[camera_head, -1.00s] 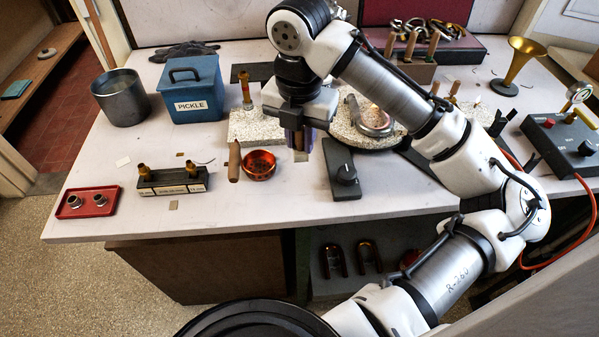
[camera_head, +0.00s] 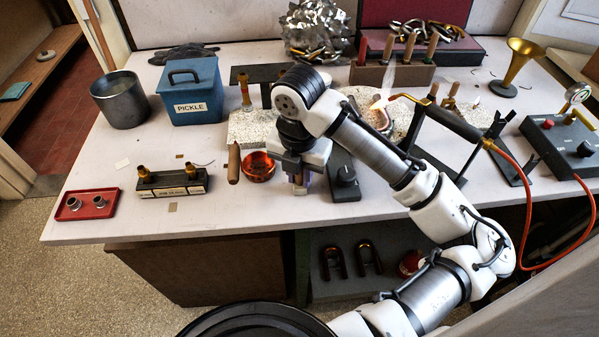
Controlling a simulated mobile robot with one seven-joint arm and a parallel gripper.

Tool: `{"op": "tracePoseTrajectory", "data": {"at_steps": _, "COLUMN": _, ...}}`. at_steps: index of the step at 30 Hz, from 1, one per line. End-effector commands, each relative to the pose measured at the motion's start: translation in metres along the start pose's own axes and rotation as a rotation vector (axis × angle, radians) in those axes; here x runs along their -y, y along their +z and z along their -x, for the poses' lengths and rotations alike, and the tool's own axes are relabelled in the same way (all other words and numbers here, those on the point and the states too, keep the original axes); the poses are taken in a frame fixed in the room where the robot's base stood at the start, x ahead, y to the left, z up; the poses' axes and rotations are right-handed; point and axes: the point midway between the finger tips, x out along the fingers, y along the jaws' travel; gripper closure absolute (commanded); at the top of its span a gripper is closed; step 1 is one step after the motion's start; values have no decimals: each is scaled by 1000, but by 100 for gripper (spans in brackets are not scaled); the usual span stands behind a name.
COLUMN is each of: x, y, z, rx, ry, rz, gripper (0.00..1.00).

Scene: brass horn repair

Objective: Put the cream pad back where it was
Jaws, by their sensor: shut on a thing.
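My gripper (camera_head: 299,187) points down over the front part of the bench, just right of the copper bowl (camera_head: 258,166) and left of the dark foot pedal-like block with a knob (camera_head: 344,178). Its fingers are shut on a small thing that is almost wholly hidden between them. It seems to be the cream pad, but its shape cannot be made out. I cannot tell whether it touches the bench. A flat pale piece (camera_head: 122,163) lies on the bench at the left, with small tan pieces (camera_head: 173,207) nearby.
A wooden-handled tool (camera_head: 234,162) lies left of the bowl. A dark block with brass fittings (camera_head: 171,184) and a red tray (camera_head: 86,204) stand further left. A torch on a stand (camera_head: 440,117) with a visible flame and orange hose is at the right. The bench's front edge is close.

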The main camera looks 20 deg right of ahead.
Motion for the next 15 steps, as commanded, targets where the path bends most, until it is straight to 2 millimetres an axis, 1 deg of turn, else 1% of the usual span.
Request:
{"op": "tracePoseTrajectory", "data": {"at_steps": 2, "x": 0, "y": 0, "z": -4, "rx": 0, "ry": 1, "rz": 0, "gripper": 100}}
{"op": "tracePoseTrajectory", "data": {"at_steps": 3, "x": 0, "y": 0, "z": -3, "rx": 0, "ry": 1, "rz": 0, "gripper": 76}}
{"op": "tracePoseTrajectory", "data": {"at_steps": 7, "x": 0, "y": 0, "z": -2, "rx": 0, "ry": 0, "rz": 0, "gripper": 59}}
{"op": "tracePoseTrajectory", "data": {"at_steps": 15, "x": 0, "y": 0, "z": -1, "rx": 0, "ry": 0, "rz": 0, "gripper": 58}}
